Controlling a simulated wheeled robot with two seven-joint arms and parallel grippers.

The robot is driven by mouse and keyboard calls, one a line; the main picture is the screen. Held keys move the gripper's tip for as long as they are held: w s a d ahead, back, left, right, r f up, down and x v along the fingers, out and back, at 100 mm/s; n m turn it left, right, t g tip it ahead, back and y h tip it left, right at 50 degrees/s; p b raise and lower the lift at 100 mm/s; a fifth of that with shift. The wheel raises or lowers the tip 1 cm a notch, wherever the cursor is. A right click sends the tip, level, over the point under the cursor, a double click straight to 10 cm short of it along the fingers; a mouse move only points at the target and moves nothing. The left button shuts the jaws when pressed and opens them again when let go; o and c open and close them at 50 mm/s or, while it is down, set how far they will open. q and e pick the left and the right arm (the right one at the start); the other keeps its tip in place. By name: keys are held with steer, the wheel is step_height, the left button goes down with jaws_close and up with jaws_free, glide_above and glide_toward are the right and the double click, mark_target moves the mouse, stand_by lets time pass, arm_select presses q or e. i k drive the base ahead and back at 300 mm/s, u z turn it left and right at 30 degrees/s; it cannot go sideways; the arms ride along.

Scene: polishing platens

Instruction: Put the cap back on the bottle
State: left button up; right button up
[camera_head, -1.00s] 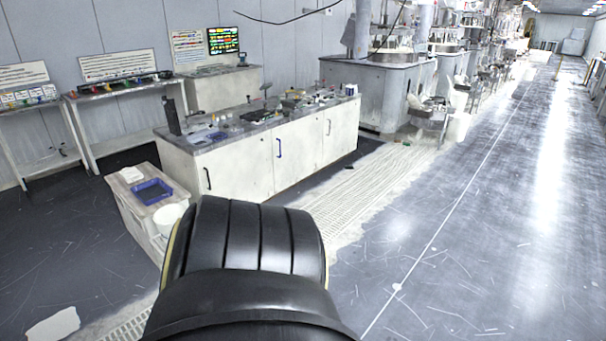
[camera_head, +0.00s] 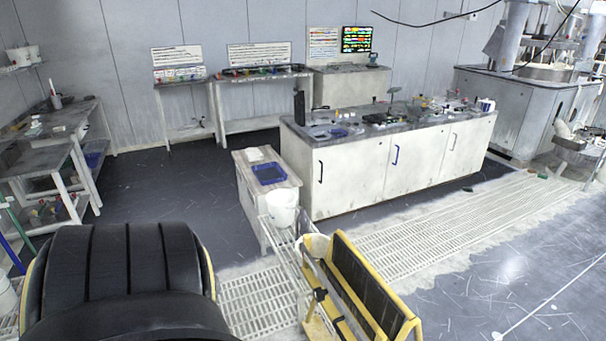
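I cannot make out the bottle or its cap in the head view. Small items stand on the grey top of the long white cabinet bench (camera_head: 322,140), too small to tell apart. Neither of my grippers shows. A large black ribbed part of mine fills the lower left and hides the floor behind it.
A low white cabinet with a blue tray (camera_head: 269,173) and a white bucket (camera_head: 282,205) stands before the bench. A yellow-framed cart (camera_head: 404,325) is close at bottom centre. Workbenches (camera_head: 70,124) stand at left. Dark floor (camera_head: 170,190) between them is clear.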

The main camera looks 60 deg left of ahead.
mark_target(302, 222)
steer(key=i, duration=4.2)
steer(key=u, duration=2.9)
steer(key=i, duration=3.55)
